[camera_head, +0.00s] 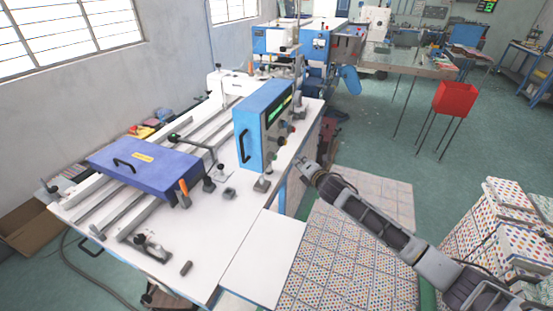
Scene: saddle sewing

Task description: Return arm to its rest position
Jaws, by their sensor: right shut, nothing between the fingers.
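My right arm comes in from the lower right and reaches up and left over the stack of patterned fabric. Its gripper (304,166) is small in the picture, at the right edge of the white machine table (262,228). It is shut and holds nothing. It is just right of the blue control box (262,124) with its green display and knobs, apart from it as far as I can see. My left gripper is not in view.
A purple-blue cover plate (145,168) lies on rails at the table's left. Patterned fabric stacks (340,262) fill the floor at front middle, with more stacks (497,225) at right. A red bin (455,99) stands at the back right. Green floor (400,150) is open behind the arm.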

